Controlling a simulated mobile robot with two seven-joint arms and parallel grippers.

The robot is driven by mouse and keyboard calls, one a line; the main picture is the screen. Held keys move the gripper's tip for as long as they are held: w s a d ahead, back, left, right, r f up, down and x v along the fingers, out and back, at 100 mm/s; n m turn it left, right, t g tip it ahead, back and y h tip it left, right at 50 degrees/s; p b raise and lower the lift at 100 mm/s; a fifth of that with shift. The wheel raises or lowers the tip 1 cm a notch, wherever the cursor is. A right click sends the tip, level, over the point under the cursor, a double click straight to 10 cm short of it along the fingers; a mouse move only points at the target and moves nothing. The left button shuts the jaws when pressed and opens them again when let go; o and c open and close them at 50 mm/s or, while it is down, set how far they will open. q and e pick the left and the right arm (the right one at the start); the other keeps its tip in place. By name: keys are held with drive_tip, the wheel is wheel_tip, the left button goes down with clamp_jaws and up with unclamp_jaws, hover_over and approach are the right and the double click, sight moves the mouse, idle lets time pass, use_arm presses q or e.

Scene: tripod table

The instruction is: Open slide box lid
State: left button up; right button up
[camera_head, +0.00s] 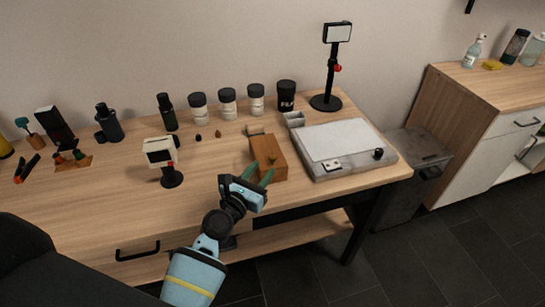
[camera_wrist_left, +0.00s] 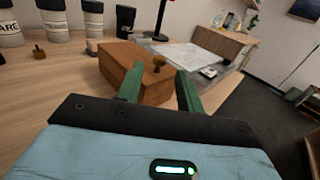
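The wooden slide box (camera_head: 269,153) stands on the table's front right part, just left of the grey flat panel. It also shows in the left wrist view (camera_wrist_left: 130,58), brown, with a small round knob (camera_wrist_left: 159,63) on it. My left gripper (camera_head: 260,174) is at the near end of the box, its two green fingers apart. In the left wrist view the fingers (camera_wrist_left: 160,88) reach toward the knob end with nothing between them; whether they touch the box I cannot tell. My right gripper is not in view.
A grey light panel (camera_head: 348,165) lies close to the box's right. A small display on a stand (camera_head: 161,153) stands to the left. Several jars and bottles line the back, and a lamp stand (camera_head: 326,101) is behind. The table's front edge is below the box.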

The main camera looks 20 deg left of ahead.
sight(271, 159)
use_arm(q)
drive_tip(key=shift+w+d+b, duration=0.15)
drive_tip(key=shift+w+d, duration=0.1)
drive_tip(key=shift+w, duration=0.9)
drive_tip(key=shift+w+d+b, duration=0.15)
drive_tip(key=shift+w+d, duration=0.05)
drive_tip(key=shift+w, duration=0.9)
drive_tip(key=shift+w+d+b, duration=0.15)
drive_tip(key=shift+w+d, duration=0.1)
drive_tip(key=shift+w, duration=0.9)
drive_tip(key=shift+c, duration=0.4)
clamp_jaws()
